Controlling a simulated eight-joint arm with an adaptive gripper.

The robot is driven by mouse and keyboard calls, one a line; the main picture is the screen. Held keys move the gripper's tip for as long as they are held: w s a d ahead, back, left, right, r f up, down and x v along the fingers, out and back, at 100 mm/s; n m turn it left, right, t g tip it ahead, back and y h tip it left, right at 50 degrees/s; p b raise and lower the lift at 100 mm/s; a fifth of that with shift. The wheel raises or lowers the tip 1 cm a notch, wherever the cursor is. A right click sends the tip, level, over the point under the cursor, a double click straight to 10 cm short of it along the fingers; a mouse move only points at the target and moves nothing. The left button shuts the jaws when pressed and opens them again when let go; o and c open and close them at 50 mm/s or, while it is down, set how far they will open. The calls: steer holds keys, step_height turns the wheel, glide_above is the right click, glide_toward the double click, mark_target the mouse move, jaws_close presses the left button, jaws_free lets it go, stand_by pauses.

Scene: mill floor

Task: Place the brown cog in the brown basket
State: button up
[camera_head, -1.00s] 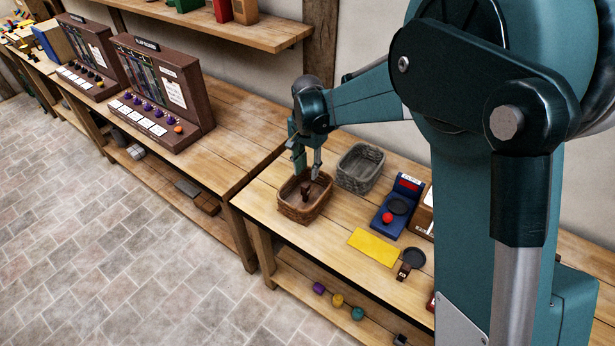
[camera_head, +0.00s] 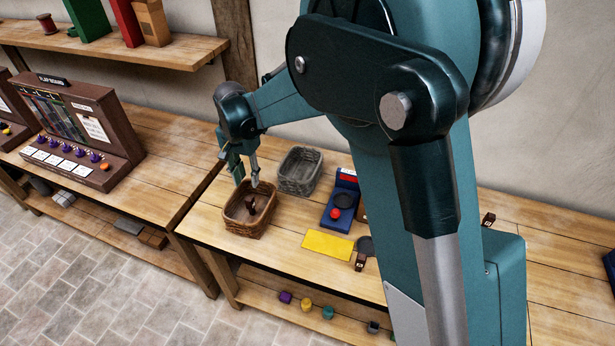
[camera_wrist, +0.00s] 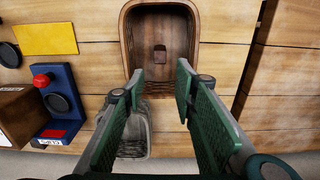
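The brown basket (camera_head: 247,230) is a woven open basket on the bench in the head view. It also shows at the top of the wrist view (camera_wrist: 160,94). A small dark brown piece, apparently the brown cog (camera_head: 250,205), is inside the basket. In the wrist view the piece (camera_wrist: 160,53) shows as a small brown block on the basket floor, apart from the walls. My gripper (camera_head: 247,182) is above the basket. In the wrist view my gripper (camera_wrist: 160,82) is open, with nothing between its fingers.
A grey basket (camera_head: 298,186) stands just behind the brown one. To the right are a blue device with a red button (camera_head: 340,205), a yellow sheet (camera_head: 327,244) and a dark round pan-like thing (camera_head: 366,246). A panel board (camera_head: 90,125) stands on the left bench.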

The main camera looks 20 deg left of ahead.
steer(key=w+d+r+t, duration=0.1)
steer(key=d+r, duration=0.5)
steer(key=d, duration=0.6)
steer(key=w+d+r+t+y, duration=0.1)
steer(key=d+r, duration=0.5)
steer(key=d, duration=0.6)
steer(key=w+d+r+t, duration=0.1)
steer(key=d+r, duration=0.6)
steer(key=d, duration=0.5)
steer(key=s+d+t, duration=0.1)
steer(key=s+d, duration=0.5)
steer(key=d, duration=0.4)
steer(key=s+d+t, duration=0.1)
steer(key=s+d, duration=0.5)
steer(key=d, duration=0.4)
steer(key=s+d+t+h, duration=0.1)
steer(key=s+d+t, duration=0.1)
steer(key=s+d, duration=0.4)
steer(key=d, duration=0.4)
steer(key=shift+s+f, duration=0.25)
steer(key=shift+s, duration=0.05)
